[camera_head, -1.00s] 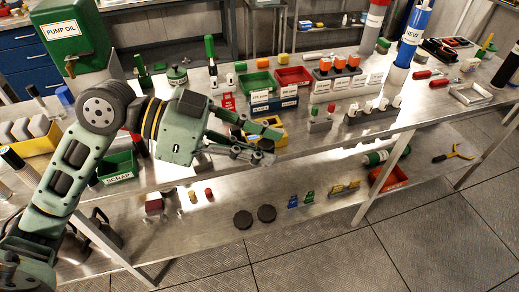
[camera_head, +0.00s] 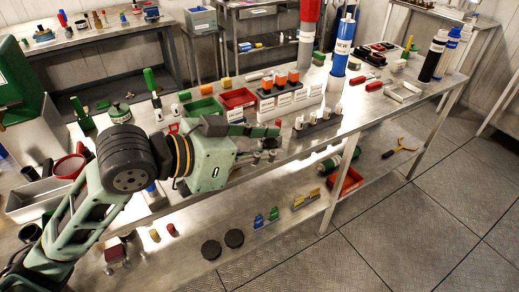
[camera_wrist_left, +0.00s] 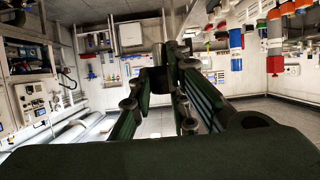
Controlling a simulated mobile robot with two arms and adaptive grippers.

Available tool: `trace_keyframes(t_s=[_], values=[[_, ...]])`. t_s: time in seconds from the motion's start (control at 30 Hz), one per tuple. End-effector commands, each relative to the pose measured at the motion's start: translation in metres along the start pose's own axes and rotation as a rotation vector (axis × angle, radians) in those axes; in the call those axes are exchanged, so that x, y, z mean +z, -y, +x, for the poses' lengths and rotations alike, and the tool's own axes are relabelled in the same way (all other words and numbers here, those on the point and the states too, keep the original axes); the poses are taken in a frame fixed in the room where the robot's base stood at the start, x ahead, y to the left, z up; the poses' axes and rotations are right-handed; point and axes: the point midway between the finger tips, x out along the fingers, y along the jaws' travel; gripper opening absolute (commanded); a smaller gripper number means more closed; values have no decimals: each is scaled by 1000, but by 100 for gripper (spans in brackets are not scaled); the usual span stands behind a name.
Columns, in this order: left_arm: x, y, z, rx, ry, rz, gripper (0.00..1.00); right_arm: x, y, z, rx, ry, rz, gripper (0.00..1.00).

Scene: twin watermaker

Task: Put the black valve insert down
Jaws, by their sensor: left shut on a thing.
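My left gripper (camera_head: 271,143) reaches in from the left over the front part of the steel bench, with its fingers pointing right. It is shut on a small dark thing, which I take to be the black valve insert (camera_wrist_left: 153,80); this shows at the fingertips in the left wrist view. In the head view the fingers largely hide the insert. The gripper appears to hold it above the bench top, but I cannot tell the height. A dark rack (camera_head: 318,125) with several white-topped pieces stands on the bench just right of the fingertips. My right gripper is not in view.
A blue cylinder (camera_head: 341,48) stands upright further right.

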Motion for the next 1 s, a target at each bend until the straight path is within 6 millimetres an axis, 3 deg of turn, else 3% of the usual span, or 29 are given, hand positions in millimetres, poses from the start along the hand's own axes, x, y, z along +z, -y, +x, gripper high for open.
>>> trace_keyframes(t_s=[0.57, 1.0], values=[[30, 4, -4, 359, 1, 142, 0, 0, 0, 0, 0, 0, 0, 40], [64, 3, -8, 793, -5, 322, 0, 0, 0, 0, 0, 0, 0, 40]])
